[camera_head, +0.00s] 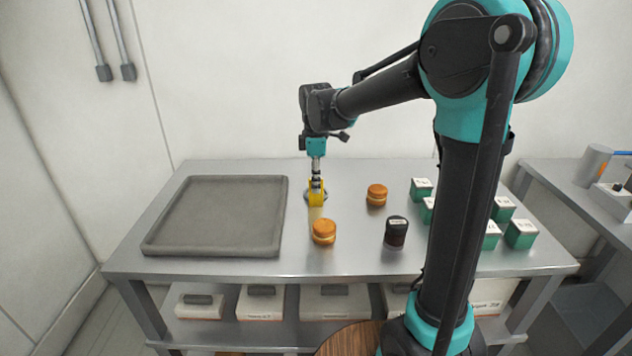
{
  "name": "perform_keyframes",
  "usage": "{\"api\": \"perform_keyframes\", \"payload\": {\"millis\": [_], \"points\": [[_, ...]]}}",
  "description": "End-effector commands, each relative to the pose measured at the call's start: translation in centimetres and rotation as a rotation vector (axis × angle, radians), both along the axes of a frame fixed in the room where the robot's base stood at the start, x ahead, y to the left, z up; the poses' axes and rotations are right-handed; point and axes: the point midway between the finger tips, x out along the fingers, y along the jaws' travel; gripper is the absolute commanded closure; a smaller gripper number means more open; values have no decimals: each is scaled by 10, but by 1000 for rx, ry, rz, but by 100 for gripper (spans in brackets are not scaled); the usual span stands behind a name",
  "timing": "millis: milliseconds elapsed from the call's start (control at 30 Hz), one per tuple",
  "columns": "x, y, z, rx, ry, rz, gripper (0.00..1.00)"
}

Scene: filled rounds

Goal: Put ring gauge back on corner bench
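My gripper (316,203) points straight down at the steel bench (340,262), near the middle of its back half. Its yellow fingers are at or just above the top. A small grey round thing shows around and behind the fingertips; it may be the ring gauge, but the fingers hide most of it. I cannot tell whether the fingers are closed on it. No label in view tells which bench is the corner bench.
A grey tray (150,248) lies empty at left. Two orange-brown round pieces (323,232) (377,194) and a dark labelled jar (396,233) stand near my gripper. Several green boxes (521,235) stand at right, partly behind my arm. Another bench (572,181) is at far right.

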Motion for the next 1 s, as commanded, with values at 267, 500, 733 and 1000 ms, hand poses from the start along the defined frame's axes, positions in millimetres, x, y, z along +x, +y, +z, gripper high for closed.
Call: {"api": "perform_keyframes", "payload": {"millis": [267, 500, 733, 1000], "points": [[0, 0, 0, 0, 0, 0, 63], [0, 0, 5, 0, 0, 0, 63], [0, 0, 41, 0, 0, 0, 63], [-1, 0, 94, 0, 0, 0, 63]]}}
